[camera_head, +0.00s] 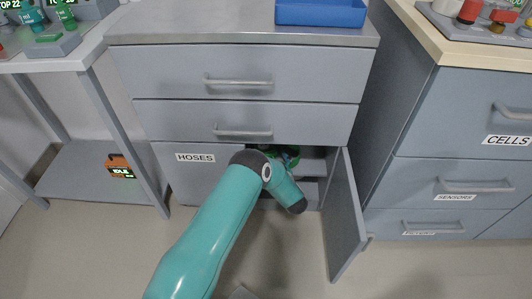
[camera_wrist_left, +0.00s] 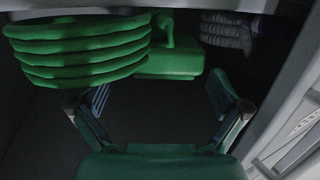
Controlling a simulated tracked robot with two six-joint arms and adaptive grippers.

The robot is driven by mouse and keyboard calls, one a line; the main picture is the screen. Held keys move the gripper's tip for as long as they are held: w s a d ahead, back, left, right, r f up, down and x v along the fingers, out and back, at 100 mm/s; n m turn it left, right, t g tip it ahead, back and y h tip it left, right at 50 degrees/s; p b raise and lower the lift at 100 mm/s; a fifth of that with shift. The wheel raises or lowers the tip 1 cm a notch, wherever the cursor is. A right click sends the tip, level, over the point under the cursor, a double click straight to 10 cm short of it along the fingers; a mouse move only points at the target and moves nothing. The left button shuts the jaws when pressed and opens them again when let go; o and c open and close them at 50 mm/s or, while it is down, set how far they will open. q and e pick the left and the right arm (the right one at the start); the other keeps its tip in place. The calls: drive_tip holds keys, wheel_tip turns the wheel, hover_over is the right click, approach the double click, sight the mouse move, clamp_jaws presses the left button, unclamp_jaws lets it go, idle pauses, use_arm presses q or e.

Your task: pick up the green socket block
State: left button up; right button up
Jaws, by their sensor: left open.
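In the left wrist view, a green block-like piece (camera_wrist_left: 172,62) lies inside a dark compartment, beside and partly behind a coiled, ribbed green hose (camera_wrist_left: 80,52). I cannot tell for sure whether this piece is the socket block. My left gripper (camera_wrist_left: 160,92) is open and empty, its two fingers spread below the green piece and apart from it. In the head view, my left arm reaches into the open lower cabinet, and its gripper is mostly hidden there. Some green (camera_head: 288,153) shows in the opening; I cannot tell what it belongs to. My right gripper is not in view.
The cabinet door (camera_head: 344,215) stands open to the right of my arm. Two closed drawers (camera_head: 240,82) are above the opening. A dark grey ribbed coil (camera_wrist_left: 227,32) lies at the back right of the compartment. A blue tray (camera_head: 320,14) sits on the cabinet top.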

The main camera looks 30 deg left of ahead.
sight(264, 146)
use_arm(q)
drive_tip(key=b+x, duration=0.2)
drive_tip(key=x, duration=0.3)
drive_tip(key=shift+a, duration=0.2)
drive_tip(key=shift+w+a+b, duration=0.2)
drive_tip(key=shift+a+b, duration=0.1)
drive_tip(key=shift+r, duration=0.15)
drive_tip(key=c, duration=1.3)
